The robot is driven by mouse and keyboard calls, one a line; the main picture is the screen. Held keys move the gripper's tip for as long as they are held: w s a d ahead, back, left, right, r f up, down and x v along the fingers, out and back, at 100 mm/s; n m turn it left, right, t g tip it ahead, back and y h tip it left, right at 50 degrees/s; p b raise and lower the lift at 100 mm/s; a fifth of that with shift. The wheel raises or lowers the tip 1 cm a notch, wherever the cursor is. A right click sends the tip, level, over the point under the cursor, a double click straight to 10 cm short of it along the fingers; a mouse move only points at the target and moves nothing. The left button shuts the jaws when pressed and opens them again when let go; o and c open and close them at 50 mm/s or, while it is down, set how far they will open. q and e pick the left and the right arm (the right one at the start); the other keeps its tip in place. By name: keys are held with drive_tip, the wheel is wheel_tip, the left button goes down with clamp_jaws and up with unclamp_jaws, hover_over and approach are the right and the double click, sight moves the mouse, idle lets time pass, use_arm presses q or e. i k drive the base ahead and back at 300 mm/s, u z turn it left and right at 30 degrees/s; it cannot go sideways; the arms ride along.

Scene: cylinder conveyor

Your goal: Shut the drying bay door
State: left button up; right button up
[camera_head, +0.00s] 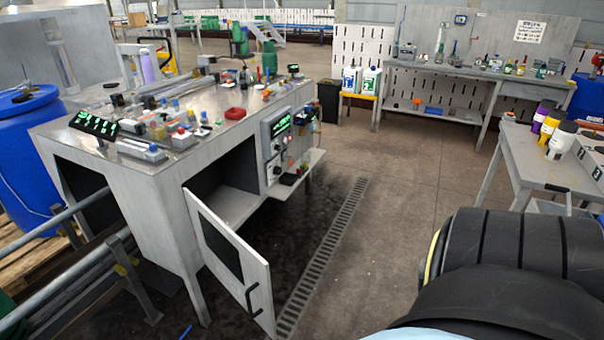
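The drying bay door (228,262) hangs open from the front of the grey metal bench (160,225). It is a pale panel with a dark window and a black bar handle (253,300) near its free edge. The door is swung out toward me, and its lower free corner is over the floor near the drain. Behind it the bay opening (218,178) shows a dark inside and a bare grey floor. Neither of my grippers is in view, so I cannot see whether they are open or shut.
A control panel (276,145) is on the bench's right side, with a small shelf below it. A floor drain grate (322,255) runs past the door. A large black ribbed shape (520,270) fills the lower right. The middle floor (400,180) is clear.

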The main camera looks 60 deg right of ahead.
sight(243, 272)
drive_tip(key=z, duration=1.15)
drive_tip(key=i, duration=0.3)
